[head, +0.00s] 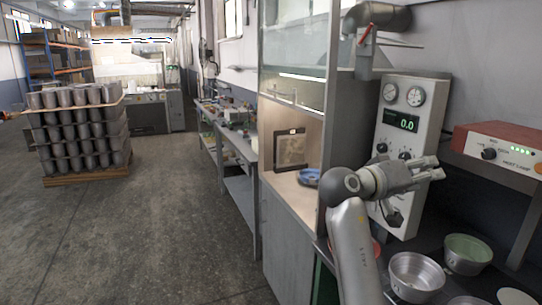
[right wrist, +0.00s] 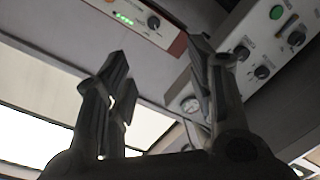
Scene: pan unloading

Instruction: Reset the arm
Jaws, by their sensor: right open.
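My right arm (head: 354,255) rises at the lower right of the head view. Its gripper (head: 434,168) points right, raised above the bench and in front of the gauge panel (head: 410,110). In the right wrist view the gripper (right wrist: 158,62) has its fingers apart with nothing between them. My left gripper does not show in either view.
Metal pan (head: 416,277) and green-lined pan (head: 467,254) stand on the dark bench below. A red heat-lamp box (head: 500,147) is at the right. A glass-fronted cabinet (head: 292,170) stands left of the arm. The floor (head: 150,230) at left is open, with stacked cylinders (head: 78,130) beyond.

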